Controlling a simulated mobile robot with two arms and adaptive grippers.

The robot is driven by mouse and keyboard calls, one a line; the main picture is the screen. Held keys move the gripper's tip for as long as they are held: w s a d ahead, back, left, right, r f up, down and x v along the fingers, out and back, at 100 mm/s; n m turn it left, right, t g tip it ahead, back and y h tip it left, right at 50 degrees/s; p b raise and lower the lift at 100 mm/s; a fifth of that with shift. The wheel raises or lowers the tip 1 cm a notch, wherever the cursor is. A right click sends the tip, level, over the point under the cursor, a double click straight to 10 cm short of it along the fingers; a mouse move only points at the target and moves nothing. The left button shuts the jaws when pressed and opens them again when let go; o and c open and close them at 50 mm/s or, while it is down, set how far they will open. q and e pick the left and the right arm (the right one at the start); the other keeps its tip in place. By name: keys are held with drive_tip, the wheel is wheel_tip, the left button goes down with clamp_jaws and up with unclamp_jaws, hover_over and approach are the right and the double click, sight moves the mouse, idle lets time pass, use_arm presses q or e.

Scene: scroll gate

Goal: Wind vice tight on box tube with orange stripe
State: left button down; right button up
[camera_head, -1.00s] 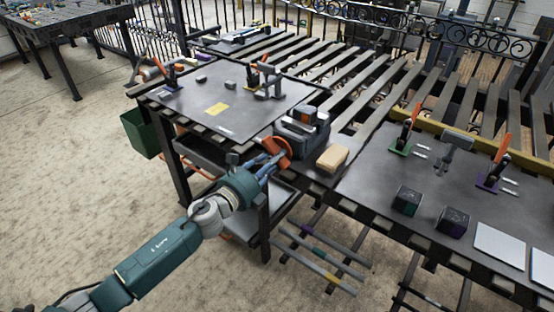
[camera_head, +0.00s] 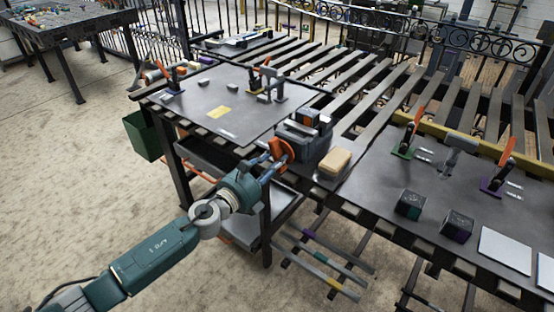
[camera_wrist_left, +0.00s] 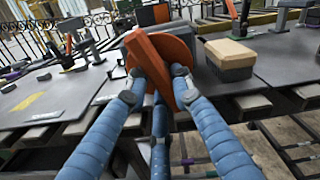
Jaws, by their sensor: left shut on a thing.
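The dark grey vice (camera_head: 290,134) stands at the edge of the bench. A short dark piece with an orange band (camera_head: 312,117), which looks like the box tube, sits at the vice's top; it also shows in the wrist view (camera_wrist_left: 155,14). I cannot tell whether the jaws touch it on both sides. The vice's orange handwheel (camera_head: 281,150) faces me, with a raised orange bar (camera_wrist_left: 149,62) in the wrist view. My left gripper (camera_head: 268,160) is shut on the handwheel, its blue fingers around the bar. My right gripper is not in view.
A tan-topped block (camera_head: 335,162) stands close right of the vice. Dark cubes (camera_head: 410,204) and orange-handled clamps (camera_head: 410,134) are farther right. A lower shelf with striped tubes (camera_head: 322,258) is below. Floor at left is clear.

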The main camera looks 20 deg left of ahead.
use_arm(q)
drive_tip(key=shift+s+d+f, duration=0.1)
drive_tip(key=shift+s+f, duration=0.05)
drive_tip(key=shift+f, duration=0.3)
drive_tip(key=c, duration=1.7)
unclamp_jaws()
drive_tip(key=shift+c, duration=0.2)
drive_tip(key=shift+o, duration=1.3)
drive_tip(key=shift+r, duration=0.3)
drive_tip(key=v, duration=1.2)
